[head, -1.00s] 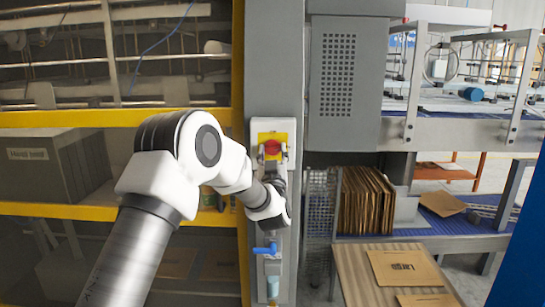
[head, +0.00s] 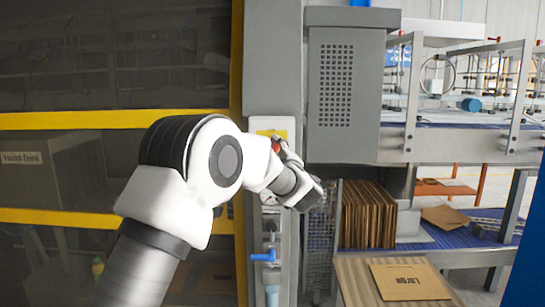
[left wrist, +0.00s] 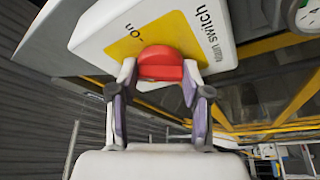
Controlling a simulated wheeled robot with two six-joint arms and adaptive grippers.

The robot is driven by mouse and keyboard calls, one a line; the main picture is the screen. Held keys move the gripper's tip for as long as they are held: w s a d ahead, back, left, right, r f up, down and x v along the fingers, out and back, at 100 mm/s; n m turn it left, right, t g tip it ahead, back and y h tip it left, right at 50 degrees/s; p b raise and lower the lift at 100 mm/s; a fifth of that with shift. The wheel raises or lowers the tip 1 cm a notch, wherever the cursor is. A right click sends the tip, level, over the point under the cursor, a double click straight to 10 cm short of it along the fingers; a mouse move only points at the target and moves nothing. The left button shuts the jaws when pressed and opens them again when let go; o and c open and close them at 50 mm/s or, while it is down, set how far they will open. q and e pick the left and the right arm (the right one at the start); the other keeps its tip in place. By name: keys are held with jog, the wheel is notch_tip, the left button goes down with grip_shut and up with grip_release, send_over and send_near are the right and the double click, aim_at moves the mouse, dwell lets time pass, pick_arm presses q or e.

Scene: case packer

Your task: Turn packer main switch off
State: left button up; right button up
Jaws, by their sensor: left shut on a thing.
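The packer main switch is a red knob (head: 275,147) on a yellow plate (head: 283,134), on a white box on the grey column. In the left wrist view the knob (left wrist: 160,65) sits between my left gripper's two fingertips (left wrist: 158,76). The fingers are shut on the knob from both sides. The box face (left wrist: 205,30) there reads "main switch", with an "on" mark at upper left. In the head view my left gripper (head: 278,150) reaches the knob from lower right, and my wrist hides part of the box. My right gripper is not in view.
A blue valve handle (head: 263,256) is below the switch. A yellow-framed machine (head: 100,120) with a dark interior is at left. A grey vented cabinet (head: 340,90) is right of the column. Flat cartons (head: 367,214) stand below it, beside a conveyor (head: 455,237).

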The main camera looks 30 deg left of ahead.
pick_arm(q)
jog(key=shift+r+n+g+h, duration=0.2)
jog(key=shift+n+g, duration=0.45)
jog(key=shift+n, duration=1.15)
jog(key=shift+r+n+g+h, duration=0.1)
jog(key=shift+n+g+h, duration=0.4)
jog(key=shift+n, duration=1.3)
jog(key=shift+f, duration=0.1)
jog(key=o, duration=1.1)
jog(key=shift+o, duration=0.2)
jog(key=v, duration=1.2)
jog(key=shift+w, duration=0.15)
